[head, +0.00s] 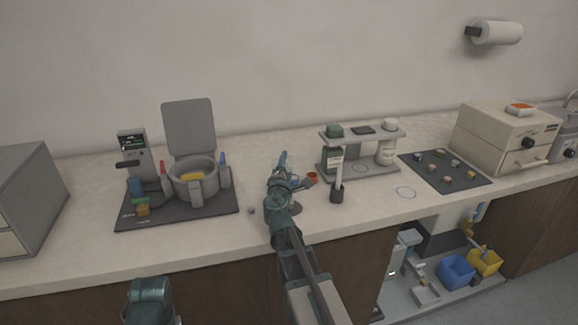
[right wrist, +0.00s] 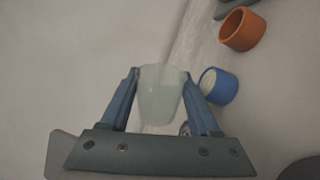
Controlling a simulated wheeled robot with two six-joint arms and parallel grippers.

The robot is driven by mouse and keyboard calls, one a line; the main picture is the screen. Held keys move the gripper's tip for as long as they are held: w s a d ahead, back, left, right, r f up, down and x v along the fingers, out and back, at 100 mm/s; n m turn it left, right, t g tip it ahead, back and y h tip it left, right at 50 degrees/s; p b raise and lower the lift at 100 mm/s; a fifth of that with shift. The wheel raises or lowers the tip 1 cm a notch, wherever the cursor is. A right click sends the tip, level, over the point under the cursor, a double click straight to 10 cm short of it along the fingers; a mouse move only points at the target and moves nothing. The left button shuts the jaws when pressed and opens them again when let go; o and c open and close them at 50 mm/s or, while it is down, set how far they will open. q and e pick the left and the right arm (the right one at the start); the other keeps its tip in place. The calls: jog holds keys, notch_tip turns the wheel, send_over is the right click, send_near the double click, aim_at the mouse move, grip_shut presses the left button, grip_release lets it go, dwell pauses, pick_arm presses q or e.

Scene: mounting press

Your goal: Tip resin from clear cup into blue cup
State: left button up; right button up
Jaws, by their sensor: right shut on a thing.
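My right gripper (head: 284,165) is over the counter left of the grey rack. In the right wrist view its fingers (right wrist: 160,92) are shut on the clear cup (right wrist: 160,100), which looks pale and translucent. A pale streak rises above its rim; I cannot tell what it is. The blue cup (right wrist: 222,86) is just right of the clear cup in that view, close to the right finger, with a pale inside. I cannot tell whether any resin is passing between the cups. In the head view the gripper mostly hides both cups.
An orange cup (head: 312,176) stands near the blue cup and also shows in the right wrist view (right wrist: 242,30). A dark holder (head: 337,195) and the grey rack (head: 361,135) stand to the right. The mounting press (head: 195,180) stands left on a dark mat (head: 130,217).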

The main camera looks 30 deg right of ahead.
jog(key=n, duration=0.4)
jog(key=shift+w+a+r, duration=0.1)
jog(key=shift+w+a, duration=0.1)
jog(key=shift+a, duration=0.1)
jog(key=n, duration=0.2)
jog(key=r+n+p, duration=0.1)
jog(key=n+p, duration=0.1)
jog(key=n, duration=0.1)
jog(key=shift+a+r+n, duration=0.1)
jog(key=shift+r+n, duration=0.2)
jog(key=shift+r, duration=0.05)
jog(key=n, duration=0.1)
jog(key=r+n+p, duration=0.1)
jog(key=n, duration=0.3)
jog(key=shift+r, duration=0.25)
notch_tip(320, 180, up, 14)
jog(key=p, duration=1.4)
jog(key=shift+r+p, duration=0.2)
jog(key=shift+p, duration=0.2)
